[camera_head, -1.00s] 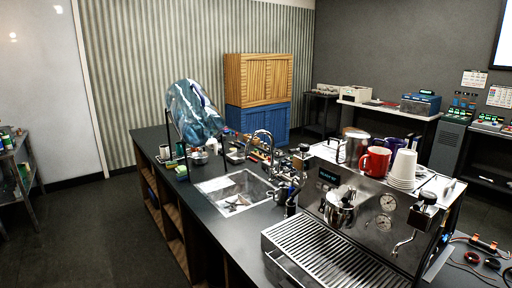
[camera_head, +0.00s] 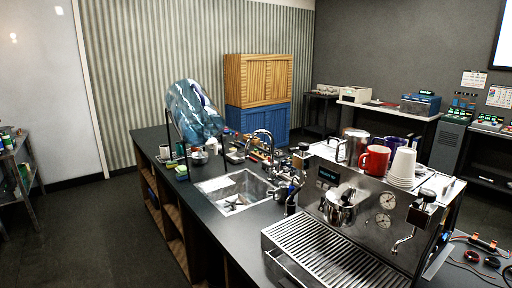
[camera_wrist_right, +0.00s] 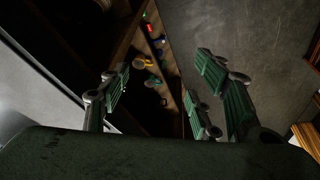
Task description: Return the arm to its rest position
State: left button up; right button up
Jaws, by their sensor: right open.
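My right gripper (camera_wrist_right: 165,100) shows in the right wrist view with its green-padded fingers spread wide apart. Nothing is between the fingers. Neither of my grippers nor arms shows in the head view. The espresso machine (camera_head: 370,205) stands on the dark counter (camera_head: 225,225) at the lower right of the head view, with a red mug (camera_head: 375,160) and a stack of white cups (camera_head: 403,167) on top.
Loose parts and cables lie right of the machine. The floor (camera_head: 90,235) left of the counter is clear.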

jog(key=s+f+g+b, duration=0.1)
jog(key=s+f+b, duration=0.1)
jog(key=f, duration=1.3)
jog(key=s+f+b, duration=0.1)
jog(key=f+b, duration=0.2)
jog(key=f, duration=1.2)
jog(key=s+d+f+g+b, duration=0.1)
jog(key=s+d+f+b, duration=0.2)
jog(key=s+f, duration=1.3)
notch_tip(320, 180, down, 2)
jog(key=shift+s+f+b, duration=0.1)
jog(key=shift+s+b, duration=0.1)
jog(key=shift+b, duration=0.2)
